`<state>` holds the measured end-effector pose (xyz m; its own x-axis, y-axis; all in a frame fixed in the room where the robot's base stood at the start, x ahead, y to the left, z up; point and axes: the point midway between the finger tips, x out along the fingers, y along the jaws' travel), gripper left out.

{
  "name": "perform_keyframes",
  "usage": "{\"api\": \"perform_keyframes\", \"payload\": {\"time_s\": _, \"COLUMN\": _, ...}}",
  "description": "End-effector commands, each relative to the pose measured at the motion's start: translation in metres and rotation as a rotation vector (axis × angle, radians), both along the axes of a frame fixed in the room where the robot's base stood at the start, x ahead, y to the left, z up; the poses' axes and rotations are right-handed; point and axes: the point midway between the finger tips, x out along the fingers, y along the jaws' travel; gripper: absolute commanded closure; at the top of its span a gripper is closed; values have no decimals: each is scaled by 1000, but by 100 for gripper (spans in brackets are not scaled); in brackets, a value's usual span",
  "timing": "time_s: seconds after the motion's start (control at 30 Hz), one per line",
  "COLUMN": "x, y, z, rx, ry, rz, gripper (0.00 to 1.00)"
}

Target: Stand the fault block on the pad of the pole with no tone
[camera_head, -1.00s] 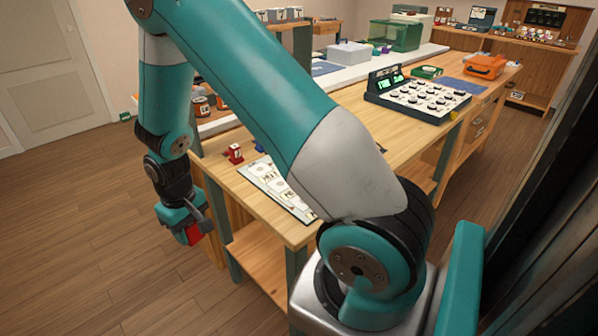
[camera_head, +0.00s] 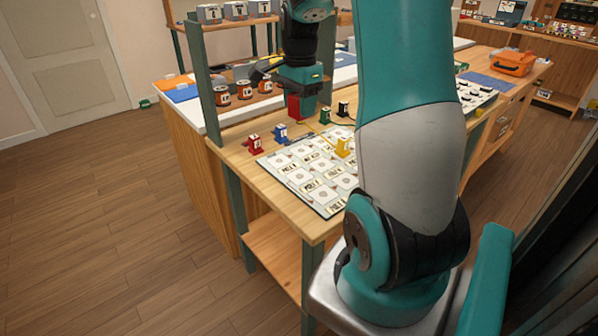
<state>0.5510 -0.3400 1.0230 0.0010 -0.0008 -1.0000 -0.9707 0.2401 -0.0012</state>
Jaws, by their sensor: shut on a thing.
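My gripper (camera_head: 301,104) points down over the far part of the wooden table. It is shut on a red block (camera_head: 294,107), which I take for the fault block; its lower edge is near the tabletop, and I cannot tell if it touches. A white board (camera_head: 328,209) on the table carries rows of pads with pole labels, too small to read surely. My upper arm hides the board's right side. Which pole has no tone does not show.
Small red (camera_head: 254,143), blue (camera_head: 281,133), green (camera_head: 325,115) and black (camera_head: 343,107) pieces stand behind the board.

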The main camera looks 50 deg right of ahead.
Motion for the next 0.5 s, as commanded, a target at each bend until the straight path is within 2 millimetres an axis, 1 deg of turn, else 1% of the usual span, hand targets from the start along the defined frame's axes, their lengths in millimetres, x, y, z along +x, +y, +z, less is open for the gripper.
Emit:
{"api": "perform_keyframes", "payload": {"time_s": 0.03, "x": -1, "y": 1, "z": -17, "rx": 6, "ry": 8, "rz": 1, "gripper": 78}}
{"api": "perform_keyframes", "payload": {"time_s": 0.3, "x": -1, "y": 2, "z": -93, "rx": 5, "ry": 6, "rz": 5, "gripper": 78}}
{"api": "perform_keyframes", "payload": {"time_s": 0.4, "x": 0, "y": 2, "z": -115, "rx": 5, "ry": 6, "rz": 6, "gripper": 78}}
{"api": "perform_keyframes", "payload": {"time_s": 0.5, "x": 0, "y": 1, "z": -128, "rx": 2, "ry": 3, "rz": 6, "gripper": 78}}
